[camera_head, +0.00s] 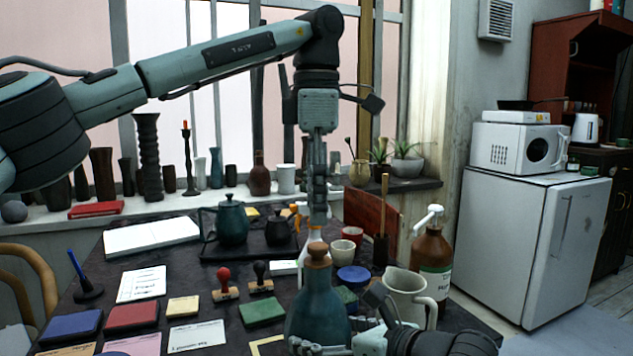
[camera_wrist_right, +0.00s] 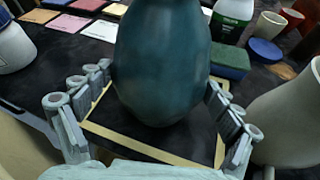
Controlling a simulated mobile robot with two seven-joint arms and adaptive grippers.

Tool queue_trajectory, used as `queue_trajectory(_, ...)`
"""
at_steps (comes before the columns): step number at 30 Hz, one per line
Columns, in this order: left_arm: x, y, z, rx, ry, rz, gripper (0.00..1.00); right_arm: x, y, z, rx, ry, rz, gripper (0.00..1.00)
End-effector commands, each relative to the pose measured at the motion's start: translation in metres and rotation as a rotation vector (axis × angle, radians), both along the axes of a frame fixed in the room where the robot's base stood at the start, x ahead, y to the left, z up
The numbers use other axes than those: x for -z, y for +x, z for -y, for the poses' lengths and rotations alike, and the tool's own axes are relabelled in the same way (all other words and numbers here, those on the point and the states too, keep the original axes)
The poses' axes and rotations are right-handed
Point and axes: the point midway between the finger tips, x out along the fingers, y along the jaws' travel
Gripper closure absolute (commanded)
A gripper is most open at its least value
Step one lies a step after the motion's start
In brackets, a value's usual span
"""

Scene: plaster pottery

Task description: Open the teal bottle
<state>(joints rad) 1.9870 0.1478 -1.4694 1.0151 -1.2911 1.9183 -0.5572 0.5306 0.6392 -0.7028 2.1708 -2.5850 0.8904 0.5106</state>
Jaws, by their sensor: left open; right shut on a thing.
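The teal bottle (camera_head: 318,315) stands upright at the front of the dark table, with a brown stopper (camera_head: 318,255) in its neck. In the right wrist view the bottle's body (camera_wrist_right: 160,60) fills the middle; its top is out of frame. My right gripper (camera_wrist_right: 150,105) is shut on the bottle, with fingers on both sides of its body. My left gripper (camera_head: 318,225) is open and points down above the stopper in the head view. Its fingertips look apart from the stopper, but depth is hard to judge.
A cream jug (camera_head: 408,297) and a brown pump bottle (camera_head: 432,258) stand right of the bottle. A teal teapot (camera_head: 232,223) sits on a dark tray behind. Stamps, ink pads and cards cover the left. A yellow-edged square (camera_wrist_right: 100,130) lies beneath the bottle.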

Motion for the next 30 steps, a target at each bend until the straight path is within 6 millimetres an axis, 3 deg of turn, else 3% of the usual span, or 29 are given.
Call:
queue_trajectory(6,0.044,0.0,-0.001,0.001,0.0,-0.002,0.38,0.001,0.0,0.0,0.0,-0.001,-0.002,0.61)
queue_trajectory(12,0.073,0.0,-0.001,0.001,0.001,0.0,0.38,0.001,0.0,0.0,0.001,-0.002,-0.001,0.61)
queue_trajectory(18,0.085,0.0,0.0,0.001,-0.001,0.0,0.38,0.001,0.0,0.0,0.001,-0.002,-0.001,0.61)
queue_trajectory(26,0.086,0.0,0.0,0.001,-0.001,0.0,0.38,0.001,0.0,0.0,0.001,-0.002,-0.001,0.61)
queue_trajectory(30,0.086,0.0,0.0,0.002,-0.001,0.0,0.53,0.001,0.0,0.0,0.001,-0.002,-0.001,0.61)
